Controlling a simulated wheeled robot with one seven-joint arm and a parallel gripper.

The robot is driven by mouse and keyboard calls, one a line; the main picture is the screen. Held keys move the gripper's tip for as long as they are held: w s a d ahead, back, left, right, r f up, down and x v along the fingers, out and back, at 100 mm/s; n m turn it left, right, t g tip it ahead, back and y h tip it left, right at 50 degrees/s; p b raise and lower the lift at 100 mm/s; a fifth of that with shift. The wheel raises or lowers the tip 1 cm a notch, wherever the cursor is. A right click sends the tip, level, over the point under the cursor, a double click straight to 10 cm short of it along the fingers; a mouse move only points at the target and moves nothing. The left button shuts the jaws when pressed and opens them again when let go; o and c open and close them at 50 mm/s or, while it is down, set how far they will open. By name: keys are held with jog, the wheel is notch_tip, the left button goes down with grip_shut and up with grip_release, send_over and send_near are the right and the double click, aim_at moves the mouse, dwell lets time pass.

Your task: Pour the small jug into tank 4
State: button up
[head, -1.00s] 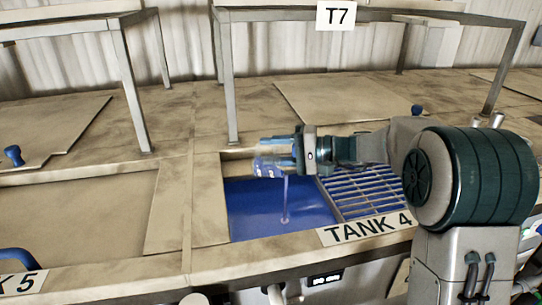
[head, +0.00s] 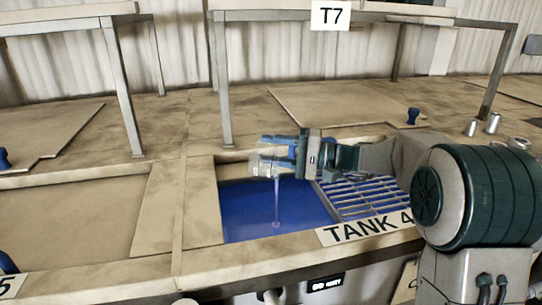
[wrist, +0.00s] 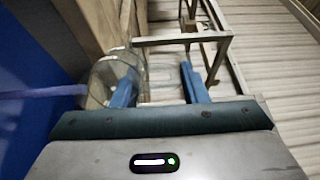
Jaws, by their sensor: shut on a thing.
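The small jug (head: 264,164) is clear and held tipped on its side above tank 4's open bay of blue liquid (head: 250,212). A thin pale stream (head: 277,205) falls from its mouth into that liquid. In the wrist view the jug (wrist: 108,76) shows beside the left finger, and the stream (wrist: 40,94) runs off to the left over the blue. How much liquid is left inside is hard to tell. The TANK 4 label (head: 367,228) is on the front rim.
A metal grating (head: 365,196) covers the right part of tank 4's opening. Metal frames (head: 222,85) stand behind, one bearing a T7 sign (head: 331,16). A lid with a blue knob (head: 414,115) lies behind the tank. Small metal cups (head: 493,123) stand far right.

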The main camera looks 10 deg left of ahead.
jog(key=shift+s+d+n+g+y+b, duration=0.1)
jog(key=shift+d+y+b, duration=0.35)
jog(key=shift+b, duration=0.8)
jog(key=shift+w+d+n+g+y+b, duration=0.1)
jog(key=shift+d+y+b, duration=0.2)
jog(key=shift+y+b, duration=0.7)
jog(key=shift+s+d+n+g+y+b, duration=0.1)
jog(key=shift+d+y+b, duration=0.2)
jog(key=shift+b, duration=1.2)
jog(key=shift+d+r+y+b, duration=0.1)
jog(key=shift+d+y+b, duration=0.15)
jog(key=shift+b, duration=0.2)
jog(key=shift+f+b, duration=0.35)
jog(key=shift+b, duration=1.15)
jog(key=shift+t+b, duration=0.4)
jog(key=shift+b, duration=0.15)
